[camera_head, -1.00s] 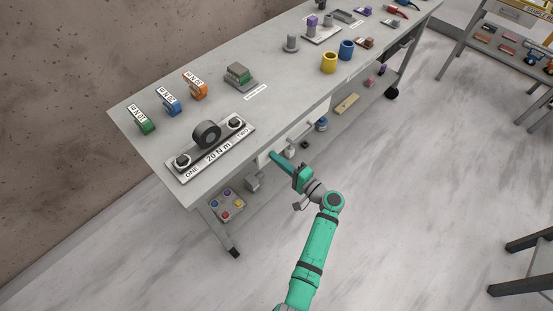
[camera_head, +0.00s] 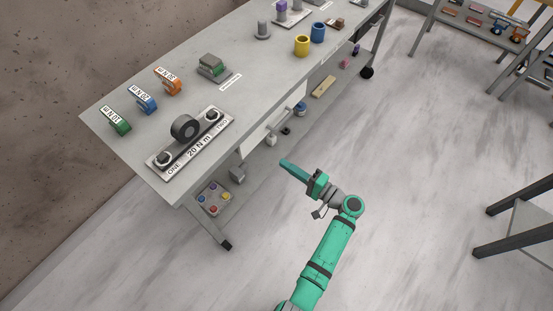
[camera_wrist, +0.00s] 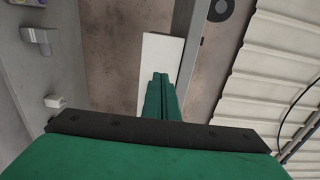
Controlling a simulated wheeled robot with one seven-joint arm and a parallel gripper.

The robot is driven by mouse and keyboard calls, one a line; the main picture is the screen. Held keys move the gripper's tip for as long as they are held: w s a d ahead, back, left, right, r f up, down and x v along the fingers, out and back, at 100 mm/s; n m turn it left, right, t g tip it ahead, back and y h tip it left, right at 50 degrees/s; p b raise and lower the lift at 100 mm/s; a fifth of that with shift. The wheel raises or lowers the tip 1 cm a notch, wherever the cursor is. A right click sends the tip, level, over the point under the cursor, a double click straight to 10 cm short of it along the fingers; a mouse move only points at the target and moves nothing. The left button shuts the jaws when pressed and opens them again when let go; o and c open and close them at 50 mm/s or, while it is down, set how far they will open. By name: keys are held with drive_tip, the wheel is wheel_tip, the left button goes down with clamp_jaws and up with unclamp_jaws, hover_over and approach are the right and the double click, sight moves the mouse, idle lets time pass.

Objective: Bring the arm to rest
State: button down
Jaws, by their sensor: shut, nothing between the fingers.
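My gripper (camera_head: 284,164) is at the end of my green arm in the head view, over the floor beside the front edge of the grey workbench (camera_head: 135,150). It points to the upper left, toward the bench's drawer front. In the wrist view the two green fingers (camera_wrist: 161,78) lie together, shut with nothing between them. The drawer (camera_head: 265,137) is a pale front with a bar handle; a gap of floor shows between it and the fingertips in the head view.
A lower shelf holds a button box (camera_head: 214,198). Dark-legged furniture (camera_head: 515,210) stands at right. Floor between is clear.

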drive_tip(key=s+a+f+m+g+h, duration=0.1)
drive_tip(key=s+a+f+h, duration=0.1)
drive_tip(key=s+f+h, duration=0.3)
drive_tip(key=s+a+f, duration=0.2)
drive_tip(key=s+f, duration=0.1)
drive_tip(key=f, duration=0.4)
drive_tip(key=s+f+h, duration=0.2)
drive_tip(key=s+h, duration=0.1)
drive_tip(key=s, duration=0.4)
drive_tip(key=s+f+h, duration=0.3)
drive_tip(key=s, duration=0.3)
drive_tip(key=s+r+n+t+h, duration=0.1)
drive_tip(key=s+r+n+h, duration=0.25)
drive_tip(key=s+r, duration=0.65)
drive_tip(key=s+a+r+n+t, duration=0.1)
drive_tip(key=s+r+n, duration=0.1)
drive_tip(key=r, duration=0.6)
drive_tip(key=s+a+r+n+t, duration=0.1)
drive_tip(key=s+r+n+t, duration=0.1)
drive_tip(key=r, duration=0.7)
drive_tip(key=shift+s+a+n+t+y, duration=0.3)
drive_tip(key=shift+s+n+y, duration=0.15)
drive_tip(key=shift+n, duration=0.4)
